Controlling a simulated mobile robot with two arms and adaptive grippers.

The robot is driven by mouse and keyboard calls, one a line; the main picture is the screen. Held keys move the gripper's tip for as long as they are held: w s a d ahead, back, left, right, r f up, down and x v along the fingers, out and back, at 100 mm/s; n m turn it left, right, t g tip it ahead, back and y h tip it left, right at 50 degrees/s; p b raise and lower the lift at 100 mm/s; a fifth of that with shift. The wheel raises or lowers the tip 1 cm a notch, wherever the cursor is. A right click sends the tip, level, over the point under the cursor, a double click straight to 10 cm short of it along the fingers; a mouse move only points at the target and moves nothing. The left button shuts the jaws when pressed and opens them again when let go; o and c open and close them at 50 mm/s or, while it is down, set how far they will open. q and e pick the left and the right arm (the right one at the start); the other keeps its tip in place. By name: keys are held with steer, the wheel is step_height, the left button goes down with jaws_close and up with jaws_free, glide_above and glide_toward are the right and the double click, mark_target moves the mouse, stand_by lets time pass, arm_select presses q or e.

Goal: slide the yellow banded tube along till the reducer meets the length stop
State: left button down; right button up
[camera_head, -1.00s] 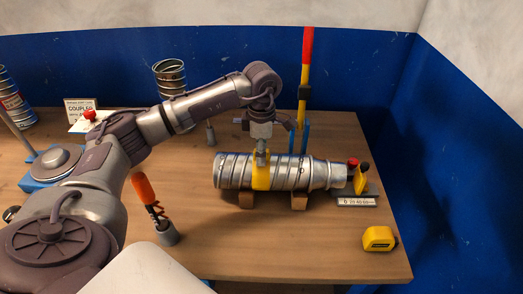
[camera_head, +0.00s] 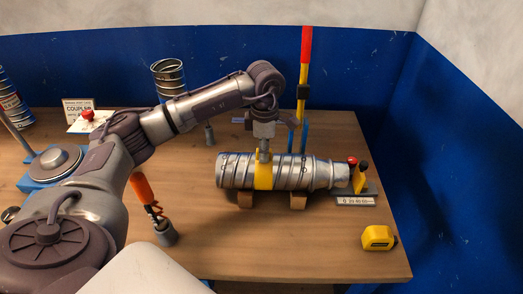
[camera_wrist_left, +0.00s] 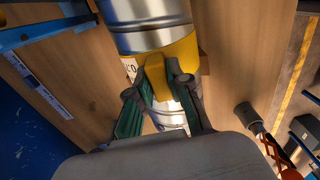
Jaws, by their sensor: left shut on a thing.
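The silver spiral tube (camera_head: 290,172) lies level on wooden blocks, with a yellow band (camera_head: 264,177) around its middle. Its reducer (camera_head: 325,175) narrows at the right end. My left gripper (camera_head: 264,153) is above the band. In the left wrist view, its green-padded fingers (camera_wrist_left: 160,84) are shut on the band's yellow tab (camera_wrist_left: 157,77). My right gripper is not in view.
A scale strip (camera_head: 357,201) lies before the stop, by a red knob (camera_head: 352,161). A yellow tape measure (camera_head: 378,238) sits at the front right. An orange-handled tool (camera_head: 142,187) stands in a grey holder. A red-and-yellow upright tool (camera_head: 304,85) is behind the tube.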

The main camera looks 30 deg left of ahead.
mark_target(277, 159)
arm_select(q)
steer(key=shift+w+d, duration=0.45)
steer(key=shift+d, duration=0.25)
steer(key=shift+w+d, duration=0.45)
steer(key=shift+d, duration=0.25)
steer(key=c, duration=1)
jaws_free()
steer(key=shift+d, duration=0.1)
steer(key=shift+r, duration=0.1)
step_height(277, 159, up, 12)
